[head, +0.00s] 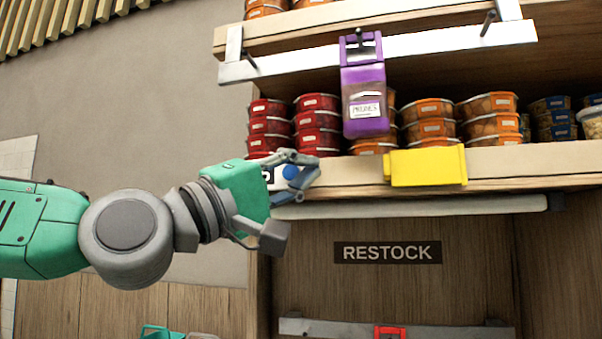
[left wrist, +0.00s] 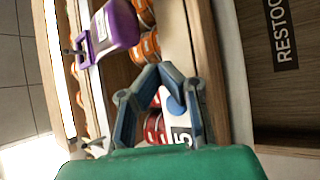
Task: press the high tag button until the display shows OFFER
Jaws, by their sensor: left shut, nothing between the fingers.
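The white tag (head: 282,178) with a round blue button (head: 290,172) sits on the front edge of the shelf, left of the yellow block. Its small black display (head: 268,177) is partly covered in the head view; in the left wrist view the display (left wrist: 182,138) shows what looks like a 5. My left gripper (head: 314,170) is shut and empty, its fingers in front of the tag and close to the button. In the left wrist view the closed fingers (left wrist: 160,74) frame the tag; whether they touch the button I cannot tell. My right gripper is out of view.
A purple prunes pack (head: 364,100) hangs from a hook above right of the tag. A yellow block (head: 425,166) is on the shelf edge. Red-lidded tubs (head: 318,122) and orange-lidded tubs (head: 490,105) stand behind. A RESTOCK sign (head: 388,252) is below.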

